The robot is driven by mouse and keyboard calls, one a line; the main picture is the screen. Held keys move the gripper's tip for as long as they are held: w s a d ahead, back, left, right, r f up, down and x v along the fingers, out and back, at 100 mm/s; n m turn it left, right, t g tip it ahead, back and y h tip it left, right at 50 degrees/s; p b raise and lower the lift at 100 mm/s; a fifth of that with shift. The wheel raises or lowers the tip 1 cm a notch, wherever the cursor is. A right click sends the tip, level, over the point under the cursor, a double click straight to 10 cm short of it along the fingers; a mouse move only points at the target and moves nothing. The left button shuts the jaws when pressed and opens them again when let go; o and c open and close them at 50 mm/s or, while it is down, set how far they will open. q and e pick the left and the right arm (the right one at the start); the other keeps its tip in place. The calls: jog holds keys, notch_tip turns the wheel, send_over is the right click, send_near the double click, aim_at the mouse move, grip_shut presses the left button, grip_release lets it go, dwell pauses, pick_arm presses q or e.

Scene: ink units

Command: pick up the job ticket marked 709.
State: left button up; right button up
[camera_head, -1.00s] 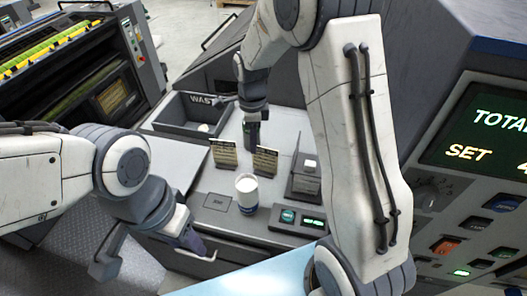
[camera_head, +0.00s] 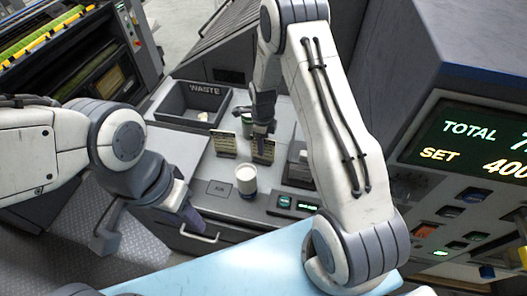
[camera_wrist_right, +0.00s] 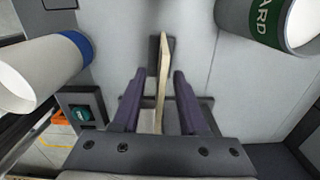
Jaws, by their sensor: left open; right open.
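Two tan job tickets stand upright on the grey counter, a left one (camera_head: 225,144) and a right one (camera_head: 263,148). Their print is too small to read, so I cannot tell which is 709. My right gripper (camera_head: 262,127) is right over the right ticket. In the right wrist view that gripper (camera_wrist_right: 160,98) is open, with one ticket (camera_wrist_right: 162,80) edge-on between its fingers, its marked face not visible. I see no grip on it. My left gripper (camera_head: 150,225) is open and empty, in front of the counter at left.
A white cup with a blue band (camera_head: 246,181) stands in front of the tickets. A green-labelled can (camera_head: 245,114) stands behind them, close to my right gripper. A waste bin (camera_head: 180,115) is at the back left. A dark holder (camera_head: 298,172) stands to the right.

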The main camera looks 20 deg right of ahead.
jog(key=shift+f, duration=0.65)
jog(key=shift+f, duration=0.25)
jog(key=shift+c, duration=0.3)
grip_shut()
dwell(1.2)
